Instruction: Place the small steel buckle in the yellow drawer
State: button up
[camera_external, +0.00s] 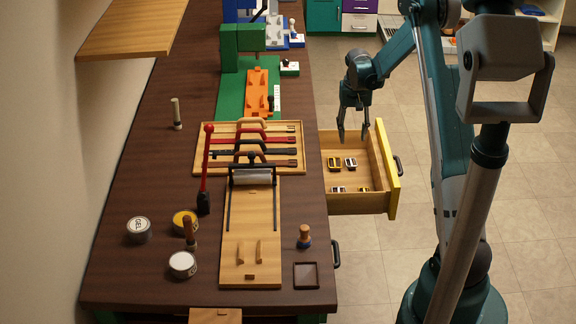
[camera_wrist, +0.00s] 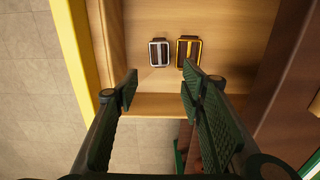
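The yellow drawer (camera_external: 375,203) is pulled out from the right side of the workbench, with a bare wooden inside and a yellow front. In it lie a silver-framed steel buckle (camera_external: 350,163) and a brass-coloured buckle (camera_external: 334,163), side by side. The steel buckle (camera_wrist: 159,52) and brass buckle (camera_wrist: 188,50) also show in the wrist view. Two smaller buckles (camera_external: 338,189) (camera_external: 363,189) lie nearer the camera in the drawer; their metal is hard to tell. My gripper (camera_external: 354,137) hangs over the drawer's far end, fingers apart and pointing down. Nothing shows between its fingertips (camera_wrist: 160,82).
A wooden tray (camera_external: 200,160) with several handled tools lies on the bench left of the drawer. A wooden board with a roller (camera_external: 252,178) is in front of it. Tins, a red-handled tool (camera_external: 206,165) and a dark square tray (camera_external: 306,276) stand around.

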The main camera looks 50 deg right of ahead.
jog(key=shift+r, duration=2.2)
jog(key=s+a+r+n+t+h, duration=0.15)
jog(key=s+a+r, duration=0.25)
jog(key=a+r, duration=0.8)
jog(key=s+a+r+n+t+y, duration=0.1)
jog(key=s+a+r+n+t, duration=0.15)
jog(key=a+r, duration=0.95)
jog(key=s+a+n+t, duration=0.3)
jog(key=s+a+n, duration=0.2)
jog(key=s+a, duration=1.6)
jog(key=shift+s+a+f, duration=0.2)
jog(key=shift+a, duration=1)
